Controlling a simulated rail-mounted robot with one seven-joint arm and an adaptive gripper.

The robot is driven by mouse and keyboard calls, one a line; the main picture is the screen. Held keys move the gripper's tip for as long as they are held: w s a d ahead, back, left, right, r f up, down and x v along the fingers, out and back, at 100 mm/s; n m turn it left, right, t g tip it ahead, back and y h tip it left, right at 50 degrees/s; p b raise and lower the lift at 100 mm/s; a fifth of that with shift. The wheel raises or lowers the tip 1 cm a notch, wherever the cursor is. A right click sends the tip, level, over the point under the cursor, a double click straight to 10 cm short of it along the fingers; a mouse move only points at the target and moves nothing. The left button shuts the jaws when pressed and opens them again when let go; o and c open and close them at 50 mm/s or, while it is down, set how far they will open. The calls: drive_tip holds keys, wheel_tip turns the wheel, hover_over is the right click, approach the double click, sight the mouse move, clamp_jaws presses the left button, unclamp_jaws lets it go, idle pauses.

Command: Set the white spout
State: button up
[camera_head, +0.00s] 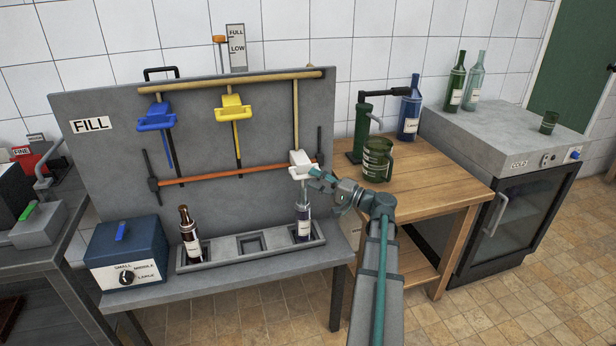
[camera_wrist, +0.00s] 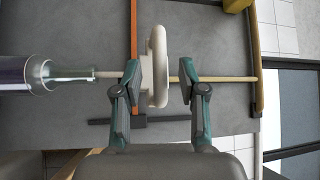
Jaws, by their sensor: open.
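The white spout (camera_head: 300,163) hangs at the right end of the panel marked FILL, above a clear bottle with a dark label (camera_head: 304,224). My gripper (camera_head: 314,180) is at the spout's right side. In the wrist view my gripper (camera_wrist: 160,82) is open, and the white loop of the spout (camera_wrist: 157,52) lies between its fingers, close to the left one. The clear bottle (camera_wrist: 42,75) shows at the left there, with a thin tube at its mouth. The spout's far side is hidden.
A yellow spout (camera_head: 233,110) and a blue spout (camera_head: 157,118) hang farther left. A dark brown bottle (camera_head: 190,236) stands in the left slot of the grey tray (camera_head: 250,258); the middle slot is empty. A wooden table (camera_head: 440,175) with a green corking device stands at right.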

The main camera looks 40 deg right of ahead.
sight(308, 176)
drive_tip(key=shift+x, duration=1.5)
clamp_jaws()
